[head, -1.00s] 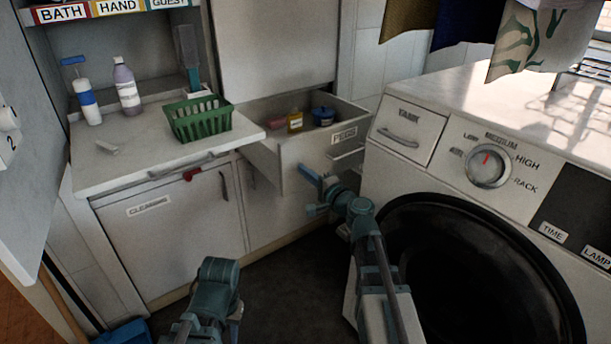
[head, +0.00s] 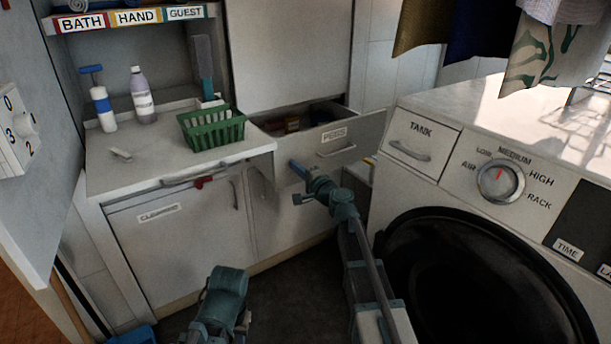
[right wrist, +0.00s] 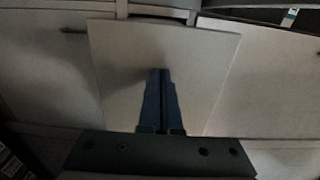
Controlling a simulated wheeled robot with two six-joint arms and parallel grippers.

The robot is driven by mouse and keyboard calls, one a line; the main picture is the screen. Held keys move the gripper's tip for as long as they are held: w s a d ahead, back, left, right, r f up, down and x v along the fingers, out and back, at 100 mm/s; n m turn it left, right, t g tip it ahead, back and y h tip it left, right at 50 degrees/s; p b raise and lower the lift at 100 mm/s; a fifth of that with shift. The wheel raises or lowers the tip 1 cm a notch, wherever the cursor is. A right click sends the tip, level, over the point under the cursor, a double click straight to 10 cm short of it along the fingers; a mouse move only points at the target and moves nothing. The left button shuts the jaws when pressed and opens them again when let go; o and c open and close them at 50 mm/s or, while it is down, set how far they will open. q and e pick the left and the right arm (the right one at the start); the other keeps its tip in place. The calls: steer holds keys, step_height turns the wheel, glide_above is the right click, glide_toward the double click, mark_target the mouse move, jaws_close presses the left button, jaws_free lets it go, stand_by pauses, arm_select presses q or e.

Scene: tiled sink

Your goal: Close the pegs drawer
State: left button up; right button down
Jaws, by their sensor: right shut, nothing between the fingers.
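The pegs drawer (head: 357,134), with a "PEGS" label and a handle on its pale front, stands partly open under the tall panel in the head view. Part of its dark inside shows, with small items (head: 292,124) deep in it. My right gripper (head: 294,164) is shut and empty at the lower left of the drawer front. In the right wrist view its blue fingers (right wrist: 160,72) point at a pale panel; contact cannot be told. My left arm shows at the bottom, but its gripper is not in view.
A counter (head: 112,178) with a green basket (head: 212,132) and bottles lies left, above a cleaning cupboard (head: 180,240). The washing machine (head: 440,185) stands close on the right. Dark floor (head: 290,285) is free between them.

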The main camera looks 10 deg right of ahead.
steer(key=x, duration=2.3)
steer(key=shift+w+f, duration=0.1)
steer(key=shift+w, duration=0.3)
